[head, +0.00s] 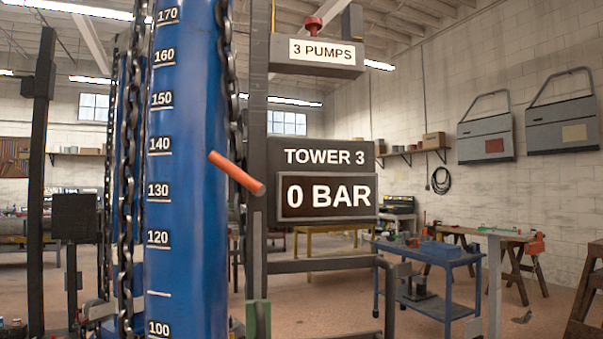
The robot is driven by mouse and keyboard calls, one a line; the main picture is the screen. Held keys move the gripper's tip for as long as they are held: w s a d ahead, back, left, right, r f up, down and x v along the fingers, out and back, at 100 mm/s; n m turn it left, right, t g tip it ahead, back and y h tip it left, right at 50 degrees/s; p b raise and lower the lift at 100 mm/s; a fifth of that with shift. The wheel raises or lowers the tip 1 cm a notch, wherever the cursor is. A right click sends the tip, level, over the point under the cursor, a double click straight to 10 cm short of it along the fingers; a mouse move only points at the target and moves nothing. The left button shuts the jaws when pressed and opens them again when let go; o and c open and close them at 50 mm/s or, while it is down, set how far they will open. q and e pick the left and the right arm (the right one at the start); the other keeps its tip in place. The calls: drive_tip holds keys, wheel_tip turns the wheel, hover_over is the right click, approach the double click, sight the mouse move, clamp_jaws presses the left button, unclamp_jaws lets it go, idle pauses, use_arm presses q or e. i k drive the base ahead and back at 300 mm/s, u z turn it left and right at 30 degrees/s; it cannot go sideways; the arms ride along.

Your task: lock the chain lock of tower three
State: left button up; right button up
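Tower three is the blue column (188,200) with a white scale from 100 to 170, standing close in front of me. A dark chain (126,190) hangs along its left side. Another chain (229,65) runs down its right side. An orange handle (236,172) sticks out at the column's right edge, tilted down to the right; whether it belongs to the chain lock, and whether that is locked, I cannot tell. The sign (320,156) reads "TOWER 3" and the display (327,196) reads "0 BAR". Neither of my grippers is in view.
A "3 PUMPS" box (320,52) with a red button (313,25) sits above the display. A dark upright post (256,130) stands right of the column. A blue cart (425,252) and sawhorses stand behind at right. Floor between them is open.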

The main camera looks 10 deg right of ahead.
sight(258, 190)
drive_tip(key=k, duration=0.65)
drive_tip(key=u, duration=0.5)
drive_tip(key=i, duration=1)
drive_tip(key=u, duration=0.4)
